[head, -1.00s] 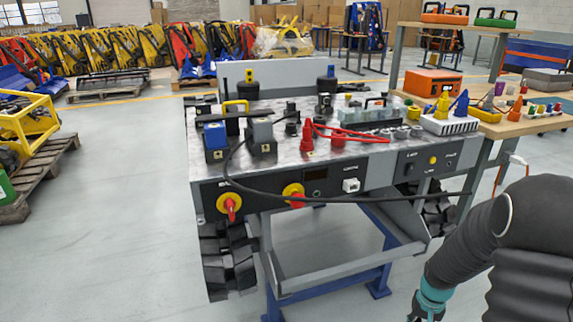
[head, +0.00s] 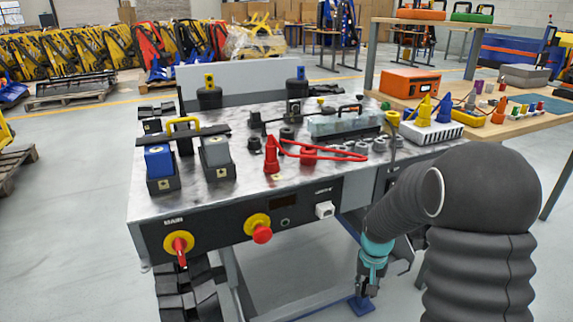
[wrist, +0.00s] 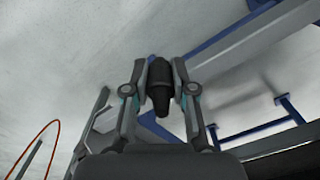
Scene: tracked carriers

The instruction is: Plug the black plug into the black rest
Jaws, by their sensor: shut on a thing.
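My gripper (head: 368,286) hangs low in front of the tracked carrier, below its deck edge, at the right of the frame. In the wrist view my gripper (wrist: 160,72) is shut on a black plug (wrist: 160,88), a dark stubby cylinder between the two fingers. In the head view the plug is too small to make out. I cannot tell for sure which part is the black rest. Small black fittings (head: 254,144) stand on the deck beside a red plug (head: 271,155). A blue block (head: 158,160) and a grey block (head: 216,151) sit in dark sockets at the left.
The carrier's metal deck (head: 232,196) is crowded. A wooden table (head: 480,131) with tools and an orange case (head: 411,82) stands at right.

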